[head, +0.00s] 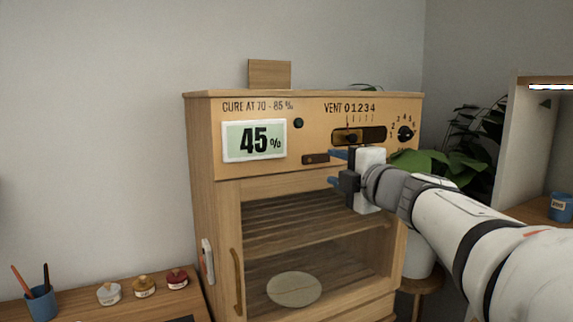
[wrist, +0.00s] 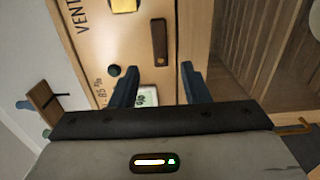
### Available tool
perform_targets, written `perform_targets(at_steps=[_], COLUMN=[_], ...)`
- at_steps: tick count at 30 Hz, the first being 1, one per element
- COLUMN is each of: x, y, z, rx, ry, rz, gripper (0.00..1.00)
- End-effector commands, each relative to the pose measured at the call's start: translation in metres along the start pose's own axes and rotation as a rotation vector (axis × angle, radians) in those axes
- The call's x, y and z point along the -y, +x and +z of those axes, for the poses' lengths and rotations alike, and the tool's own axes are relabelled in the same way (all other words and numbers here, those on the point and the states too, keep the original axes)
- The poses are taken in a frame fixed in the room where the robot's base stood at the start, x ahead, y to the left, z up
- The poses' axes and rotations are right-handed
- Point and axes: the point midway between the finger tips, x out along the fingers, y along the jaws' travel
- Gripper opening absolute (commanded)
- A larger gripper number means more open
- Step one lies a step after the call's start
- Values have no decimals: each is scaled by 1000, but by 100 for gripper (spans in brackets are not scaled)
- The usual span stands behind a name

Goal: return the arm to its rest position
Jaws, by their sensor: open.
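My gripper (head: 335,168) is raised in front of the wooden cabinet (head: 202,180), on its right half, with my arm reaching in from the right. Its two blue fingers are apart and point left. In the wrist view my gripper (wrist: 159,84) shows nothing between its fingers. A small dark brown bar (head: 315,158) on the cabinet's front panel is close to the fingertips; it also shows in the wrist view (wrist: 159,42) just beyond them. I cannot tell the exact gap to the panel.
The cabinet front carries a 45 % display (head: 254,140), a vent slider (head: 352,136), a dial (head: 405,133) and a door handle (head: 238,282). A pale disc (head: 294,289) lies inside. A plant (head: 435,163) stands behind my arm. A blue cup (head: 561,207) is at right.

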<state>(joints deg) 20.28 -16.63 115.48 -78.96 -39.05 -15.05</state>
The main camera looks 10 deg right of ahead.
Motion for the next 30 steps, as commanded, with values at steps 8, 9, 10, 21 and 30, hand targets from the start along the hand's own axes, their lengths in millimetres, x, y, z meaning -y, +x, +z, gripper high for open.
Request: perform_targets(at_steps=[8, 9, 10, 21, 30], x=[1, 1, 0, 18, 154], y=[-14, -13, -13, -16, -73], z=[0, 0, 0, 20, 28], rx=[-1, -1, -1, 201, 739], ry=[2, 2, 2, 236, 910], rz=[-1, -1, -1, 11, -213], gripper=[42, 42, 42, 42, 42])
